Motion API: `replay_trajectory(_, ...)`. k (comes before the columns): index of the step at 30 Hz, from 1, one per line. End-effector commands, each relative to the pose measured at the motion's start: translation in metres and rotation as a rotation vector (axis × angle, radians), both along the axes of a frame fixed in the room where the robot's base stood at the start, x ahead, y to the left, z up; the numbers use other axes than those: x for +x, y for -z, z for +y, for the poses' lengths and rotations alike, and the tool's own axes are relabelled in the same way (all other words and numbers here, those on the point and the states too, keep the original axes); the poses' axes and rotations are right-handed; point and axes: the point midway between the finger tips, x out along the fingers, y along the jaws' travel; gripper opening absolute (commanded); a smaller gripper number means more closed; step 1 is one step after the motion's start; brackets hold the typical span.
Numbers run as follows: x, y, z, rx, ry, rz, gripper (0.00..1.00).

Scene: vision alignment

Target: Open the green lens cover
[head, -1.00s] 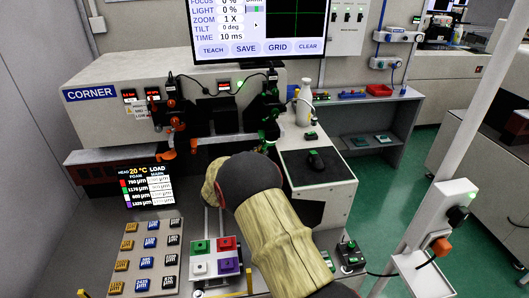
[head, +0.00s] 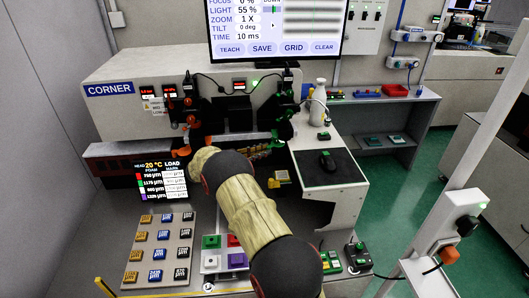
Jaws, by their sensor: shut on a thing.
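The machine marked CORNER (head: 215,92) has two dark lens units, one left (head: 190,108) and one right (head: 289,90). Orange parts show at the left unit. A small green part, apparently the green lens cover (head: 277,140), shows low by the right unit; it is too small to tell whether it is open. My arm (head: 250,205) reaches up from the bottom and bends away in front of the machine.
A monitor (head: 262,48) reads LIGHT 55 %. A block tray (head: 138,237) and a coloured-square panel (head: 208,268) are in front. A small yellowish object (head: 282,177) lies right of my arm.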

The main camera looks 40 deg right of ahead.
Motion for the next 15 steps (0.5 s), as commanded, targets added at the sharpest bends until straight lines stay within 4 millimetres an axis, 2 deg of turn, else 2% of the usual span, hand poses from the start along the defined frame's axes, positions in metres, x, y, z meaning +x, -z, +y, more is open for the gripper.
replay_trajectory(14, 0.0013, -0.0009, -0.0002, -0.002, 0.009, -0.002, 0.00)
replay_trajectory(15, 0.0013, -0.0009, -0.0003, -0.002, 0.009, -0.002, 0.15)
